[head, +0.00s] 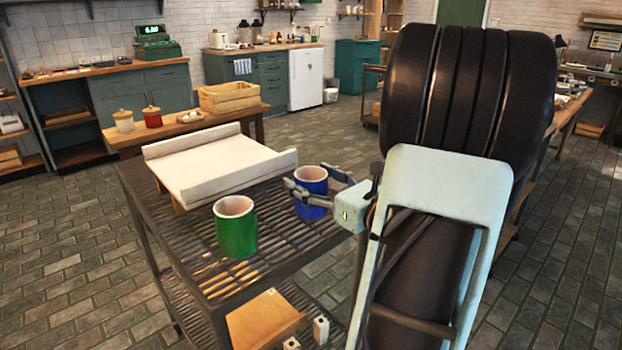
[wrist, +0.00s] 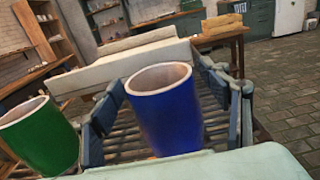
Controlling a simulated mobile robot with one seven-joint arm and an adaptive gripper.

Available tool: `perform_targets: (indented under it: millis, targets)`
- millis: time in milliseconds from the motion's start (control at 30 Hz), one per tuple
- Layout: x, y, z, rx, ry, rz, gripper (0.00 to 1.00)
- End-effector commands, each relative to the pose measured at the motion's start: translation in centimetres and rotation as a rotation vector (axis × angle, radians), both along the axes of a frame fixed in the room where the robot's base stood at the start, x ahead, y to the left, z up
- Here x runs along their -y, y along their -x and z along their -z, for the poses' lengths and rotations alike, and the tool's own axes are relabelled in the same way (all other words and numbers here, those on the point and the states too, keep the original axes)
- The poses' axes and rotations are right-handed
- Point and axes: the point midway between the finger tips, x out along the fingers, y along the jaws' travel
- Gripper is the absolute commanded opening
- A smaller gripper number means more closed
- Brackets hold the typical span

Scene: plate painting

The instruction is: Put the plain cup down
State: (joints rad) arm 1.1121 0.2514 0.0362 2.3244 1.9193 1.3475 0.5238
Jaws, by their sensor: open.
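A plain blue cup (head: 311,186) stands upright on the dark slatted cart top (head: 190,240), near its right side. My gripper (head: 318,190) is open, with its fingers on either side of the blue cup. In the wrist view the blue cup (wrist: 165,110) sits between the two spread fingers, with a gap visible on its left side. A plain green cup (head: 236,228) stands upright to the left on the same cart; it also shows at the left edge of the wrist view (wrist: 40,138). Both cups look empty inside as far as I can see.
A white board with raised side edges (head: 215,165) lies behind the cups on the cart. A wooden table behind holds a crate (head: 229,97) and a red jar (head: 152,116). My arm covers the right side.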

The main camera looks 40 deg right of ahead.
Motion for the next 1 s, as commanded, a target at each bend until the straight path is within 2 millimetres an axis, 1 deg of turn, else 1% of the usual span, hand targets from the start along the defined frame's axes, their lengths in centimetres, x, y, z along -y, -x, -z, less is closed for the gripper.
perform_targets:
  millis: [167,267,500,600,700,833,1000]
  targets:
    - [0.0,0.1,-0.5,0.000,0.000,0.001,0.70]
    - [0.2,1.5,-0.4,0.000,-0.001,0.004,0.70]
    - [0.7,6.7,-0.5,-0.001,-0.001,0.006,0.70]
    - [0.8,8.7,-0.4,0.000,-0.001,0.004,0.70]
    - [0.9,10.3,-0.4,0.000,-0.001,0.004,0.70]
    - [1.0,11.5,-0.3,0.000,-0.001,0.002,0.70]
    - [1.0,12.0,-0.3,0.000,-0.001,0.000,0.70]
